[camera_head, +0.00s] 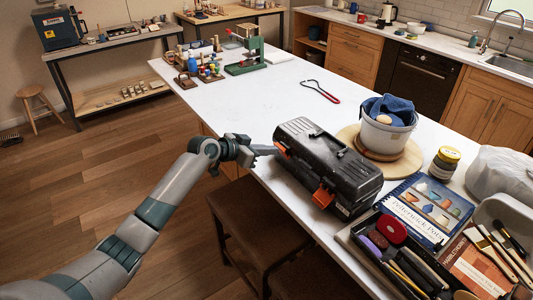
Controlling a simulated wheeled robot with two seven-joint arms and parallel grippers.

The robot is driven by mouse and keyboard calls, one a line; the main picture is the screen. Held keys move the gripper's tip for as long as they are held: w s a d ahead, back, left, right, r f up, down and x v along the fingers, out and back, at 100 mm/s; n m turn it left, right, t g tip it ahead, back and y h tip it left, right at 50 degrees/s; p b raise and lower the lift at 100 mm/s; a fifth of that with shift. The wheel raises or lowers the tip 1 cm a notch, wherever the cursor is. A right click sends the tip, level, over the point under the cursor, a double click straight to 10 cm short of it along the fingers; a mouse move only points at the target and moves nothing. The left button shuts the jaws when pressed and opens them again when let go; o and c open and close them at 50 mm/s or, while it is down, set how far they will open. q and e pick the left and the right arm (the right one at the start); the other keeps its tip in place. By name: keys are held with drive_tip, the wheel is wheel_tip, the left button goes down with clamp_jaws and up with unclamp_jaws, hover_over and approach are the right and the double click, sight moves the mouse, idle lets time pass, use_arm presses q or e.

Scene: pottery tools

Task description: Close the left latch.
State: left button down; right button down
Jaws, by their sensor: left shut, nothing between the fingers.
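A black toolbox (328,165) with a closed lid lies on the white counter. It has two orange latches on its long side facing my arm. The left latch (283,150) is at the box's far left end, partly covered by my gripper's tip. The right latch (322,197) is nearer the front and seems to stick out from the box. My left gripper (268,150) is shut and empty, its fingertips right beside the left latch. I cannot tell whether they touch it, or how far that latch is turned. My right gripper is out of view.
A grey bucket (387,133) with a blue cloth stands on a round wooden board behind the toolbox. A blue book (425,210) and a tool tray (350,236) lie to its right. A stool (265,205) stands below the counter edge. The counter beyond the toolbox is mostly clear.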

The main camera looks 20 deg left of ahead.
use_arm(q)
drive_tip(key=shift+w+d+b, duration=0.2)
drive_tip(key=shift+w+b, duration=0.1)
drive_tip(key=shift+w+d, duration=0.15)
idle(0.5)
drive_tip(key=f+p+v, duration=0.1)
drive_tip(key=p+v, duration=0.1)
drive_tip(key=v, duration=0.5)
drive_tip(key=shift+s+a+p, duration=0.25)
drive_tip(key=shift+s+p, duration=0.05)
drive_tip(key=shift+p, duration=0.1)
drive_tip(key=shift+f, duration=0.1)
idle(0.4)
